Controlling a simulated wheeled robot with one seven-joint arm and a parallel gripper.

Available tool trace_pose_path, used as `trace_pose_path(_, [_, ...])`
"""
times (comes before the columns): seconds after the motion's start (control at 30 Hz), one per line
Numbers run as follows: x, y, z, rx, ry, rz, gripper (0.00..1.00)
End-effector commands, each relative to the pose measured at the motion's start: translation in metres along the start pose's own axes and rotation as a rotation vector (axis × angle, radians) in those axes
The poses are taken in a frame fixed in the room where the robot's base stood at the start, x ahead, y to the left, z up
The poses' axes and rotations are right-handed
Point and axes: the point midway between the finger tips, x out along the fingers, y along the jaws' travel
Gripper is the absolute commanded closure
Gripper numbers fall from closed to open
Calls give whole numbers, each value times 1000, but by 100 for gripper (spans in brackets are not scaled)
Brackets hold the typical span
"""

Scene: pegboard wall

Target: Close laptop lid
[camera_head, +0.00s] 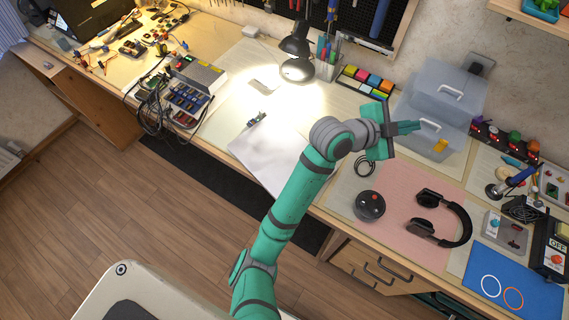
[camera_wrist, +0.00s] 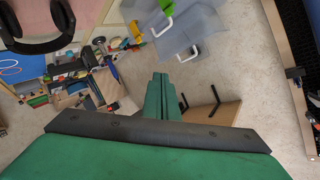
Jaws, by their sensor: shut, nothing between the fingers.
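No laptop shows clearly. A dark, screen-like panel (camera_head: 50,22) stands at the far left end of the bench in the head view, partly cut off by the picture edge. I cannot tell whether it is the laptop's lid. My gripper (camera_head: 414,127) is shut and empty, above the right part of the bench in front of the clear plastic boxes. It is far from the dark panel. In the wrist view the green fingers (camera_wrist: 158,96) are together with nothing between them.
A desk lamp (camera_head: 297,60) stands at the back middle by a pen holder. Clear boxes (camera_head: 438,95) stand near my gripper. Headphones (camera_head: 443,218) and a round black device (camera_head: 369,206) lie on a pink mat. Cables and electronics crowd the left bench. White paper (camera_head: 262,150) lies mid-bench.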

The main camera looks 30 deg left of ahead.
Motion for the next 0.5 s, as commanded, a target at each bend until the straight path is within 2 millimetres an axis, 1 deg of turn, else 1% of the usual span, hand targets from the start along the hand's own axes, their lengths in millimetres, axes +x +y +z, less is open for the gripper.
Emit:
trace_pose_path(0.03, [-7, -6, 9, 57, -37, 36, 100])
trace_pose_path(0.17, [-27, -11, 35, 192, -136, 155, 100])
trace_pose_path(0.27, [-49, -13, 60, 286, -221, 256, 100])
trace_pose_path(0.37, [-77, -15, 88, 369, -313, 364, 100])
trace_pose_path(0.4, [-90, -16, 101, 396, -351, 410, 100])
trace_pose_path(0.47, [-112, -17, 118, 436, -409, 481, 100])
trace_pose_path(0.5, [-128, -18, 131, 458, -447, 530, 100])
